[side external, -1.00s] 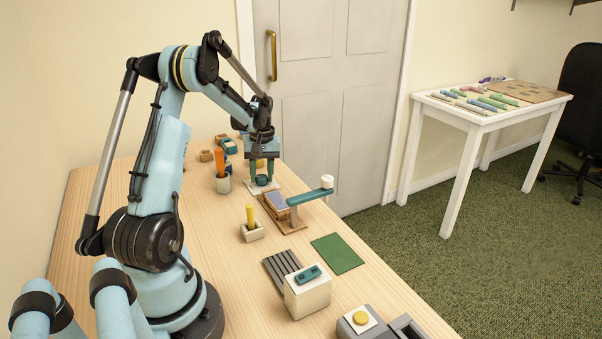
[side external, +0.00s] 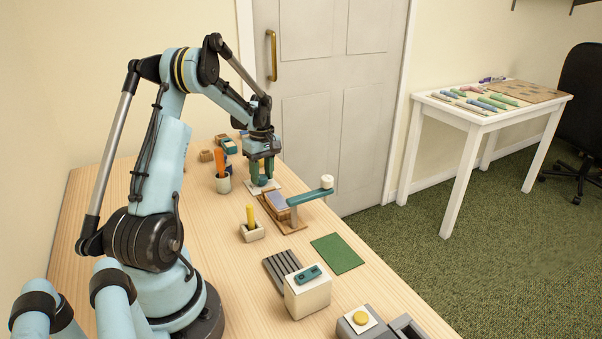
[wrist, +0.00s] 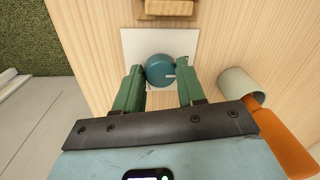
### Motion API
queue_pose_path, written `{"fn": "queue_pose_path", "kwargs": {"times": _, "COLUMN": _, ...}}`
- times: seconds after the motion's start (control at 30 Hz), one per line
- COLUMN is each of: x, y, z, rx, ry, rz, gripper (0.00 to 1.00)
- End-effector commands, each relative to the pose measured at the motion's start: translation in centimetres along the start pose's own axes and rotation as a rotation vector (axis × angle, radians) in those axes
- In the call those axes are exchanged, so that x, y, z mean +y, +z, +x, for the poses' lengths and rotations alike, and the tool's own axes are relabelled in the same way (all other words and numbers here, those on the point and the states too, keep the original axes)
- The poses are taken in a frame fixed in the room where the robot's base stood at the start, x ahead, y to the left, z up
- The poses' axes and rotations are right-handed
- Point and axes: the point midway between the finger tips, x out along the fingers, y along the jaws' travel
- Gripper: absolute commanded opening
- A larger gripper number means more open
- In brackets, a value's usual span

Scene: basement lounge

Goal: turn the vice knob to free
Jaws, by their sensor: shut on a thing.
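The knob (wrist: 160,68) is a round teal disc with a short white mark on its right side in the wrist view. It sits on a white square plate (wrist: 138,42), which also shows in the side view (side external: 278,186), on the wooden bench. My gripper (wrist: 161,68) is over the plate with one green finger on each side of the knob, shut on it. In the side view my gripper (side external: 262,181) points down at the plate, and its fingers mostly hide the knob. I see no readable labels around the knob.
A cup with an orange-handled tool (side external: 222,182) stands close to my gripper. A wooden block with a teal lever (side external: 310,197) is on the near side.

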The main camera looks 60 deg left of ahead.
Motion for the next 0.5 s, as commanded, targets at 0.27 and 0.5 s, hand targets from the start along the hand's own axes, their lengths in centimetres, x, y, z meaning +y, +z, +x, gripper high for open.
{"fn": "queue_pose_path", "kwargs": {"times": 0.27, "x": 0.01, "y": -0.02, "z": -0.06, "rx": 0.0, "ry": 0.0, "rz": -0.005, "gripper": 0.09}}
{"fn": "queue_pose_path", "kwargs": {"times": 0.5, "x": 0.0, "y": -0.02, "z": -0.04, "rx": 0.0, "ry": 0.0, "rz": -0.004, "gripper": 0.62}}
